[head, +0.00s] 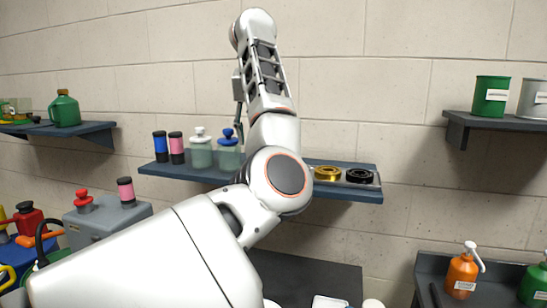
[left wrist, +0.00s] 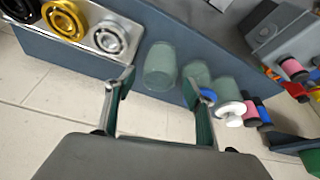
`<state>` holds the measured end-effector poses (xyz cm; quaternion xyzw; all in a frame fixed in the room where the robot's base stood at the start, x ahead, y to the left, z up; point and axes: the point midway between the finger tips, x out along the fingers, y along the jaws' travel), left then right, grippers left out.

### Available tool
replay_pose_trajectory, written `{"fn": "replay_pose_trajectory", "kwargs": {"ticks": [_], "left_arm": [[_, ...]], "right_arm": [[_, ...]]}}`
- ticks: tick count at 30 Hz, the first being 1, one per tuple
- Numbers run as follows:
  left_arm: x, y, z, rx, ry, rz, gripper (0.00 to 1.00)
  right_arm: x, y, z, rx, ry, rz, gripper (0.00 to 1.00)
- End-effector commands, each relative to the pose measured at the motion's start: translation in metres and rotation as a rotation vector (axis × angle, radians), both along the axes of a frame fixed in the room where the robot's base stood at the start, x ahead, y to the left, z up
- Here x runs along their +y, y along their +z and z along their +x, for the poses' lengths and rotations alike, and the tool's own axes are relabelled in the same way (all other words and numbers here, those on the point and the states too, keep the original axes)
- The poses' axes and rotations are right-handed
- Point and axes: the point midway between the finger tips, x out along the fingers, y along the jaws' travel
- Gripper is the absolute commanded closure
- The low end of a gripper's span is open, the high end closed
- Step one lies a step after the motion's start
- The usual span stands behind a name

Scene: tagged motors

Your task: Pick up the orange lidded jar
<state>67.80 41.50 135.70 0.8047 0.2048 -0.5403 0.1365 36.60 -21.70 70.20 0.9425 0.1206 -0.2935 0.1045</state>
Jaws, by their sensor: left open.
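No orange lid shows in either view. In the left wrist view, which is upside down, a pale green glass jar (left wrist: 160,65) stands on the shelf, with no lid visible on it. My left gripper (left wrist: 158,80) is open and empty, its fingertips on either side of this jar in the picture; I cannot tell how far off it is. Beside it are a blue-lidded jar (head: 229,155) and a white-lidded jar (head: 201,152). In the head view my left arm hides the shelf's middle and my left gripper. My right gripper is not in view.
The wall shelf (head: 345,193) also holds pink and blue spools (head: 177,148) and a tray with a gold bearing (head: 327,173) and a black one (head: 360,176). An orange pump bottle (head: 462,275) stands at lower right. A grey box (head: 100,218) is at left.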

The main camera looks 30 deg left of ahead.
Motion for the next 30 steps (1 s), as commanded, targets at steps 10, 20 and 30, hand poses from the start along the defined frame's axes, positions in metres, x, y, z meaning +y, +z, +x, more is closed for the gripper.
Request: {"fn": "replay_pose_trajectory", "kwargs": {"ticks": [10, 20, 30], "left_arm": [[0.006, -0.025, 0.009, 0.003, 0.002, 0.001, 0.46], [0.015, -0.062, 0.025, 0.002, 0.003, 0.002, 0.46], [0.016, -0.071, 0.029, 0.0, 0.0, 0.001, 0.46]], "right_arm": [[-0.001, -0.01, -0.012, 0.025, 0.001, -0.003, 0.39], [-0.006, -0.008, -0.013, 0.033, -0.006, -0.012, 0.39], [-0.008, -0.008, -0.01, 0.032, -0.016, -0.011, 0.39]]}}
